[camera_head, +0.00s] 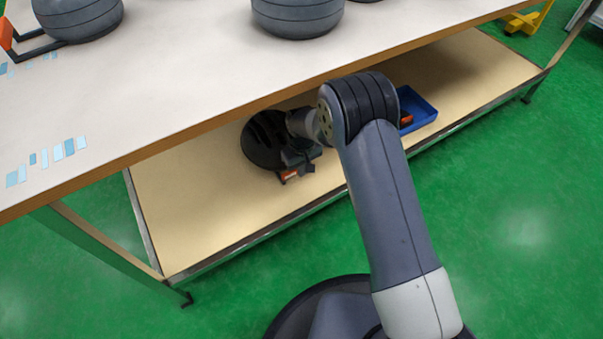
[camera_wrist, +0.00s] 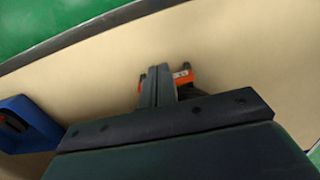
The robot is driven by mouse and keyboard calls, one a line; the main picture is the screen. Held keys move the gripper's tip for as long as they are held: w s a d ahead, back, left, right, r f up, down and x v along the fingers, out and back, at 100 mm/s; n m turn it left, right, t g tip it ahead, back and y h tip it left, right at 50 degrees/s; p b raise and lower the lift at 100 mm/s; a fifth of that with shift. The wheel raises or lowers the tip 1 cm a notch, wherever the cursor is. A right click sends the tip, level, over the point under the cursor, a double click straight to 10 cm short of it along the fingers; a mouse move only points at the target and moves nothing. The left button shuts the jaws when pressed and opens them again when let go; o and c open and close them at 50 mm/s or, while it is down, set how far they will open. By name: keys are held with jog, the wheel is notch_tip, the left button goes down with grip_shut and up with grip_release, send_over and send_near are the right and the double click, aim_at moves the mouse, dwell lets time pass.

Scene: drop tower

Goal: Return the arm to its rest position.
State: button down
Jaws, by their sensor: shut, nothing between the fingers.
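My arm reaches under the tabletop over the lower shelf (camera_head: 205,215), with its elbow bent above the table's front edge. My gripper (camera_head: 300,162) hangs low over the shelf in the head view. In the wrist view my gripper (camera_wrist: 158,86) has its two fingers together with nothing between them. A small orange and dark object (camera_head: 290,174) lies by the fingertips; it also shows just behind them in the wrist view (camera_wrist: 183,77). I cannot tell whether they touch. A dark round shape (camera_head: 262,145) shows left of my wrist, partly hidden.
A blue tray (camera_head: 424,112) with an orange and dark item (camera_head: 406,120) stands right on the shelf; the tray (camera_wrist: 38,118) is left in the wrist view. The tabletop (camera_head: 170,85) overhangs closely and carries grey rounded objects (camera_head: 297,17). Green floor in front is open.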

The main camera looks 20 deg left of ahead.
jog(key=shift+r, duration=0.6)
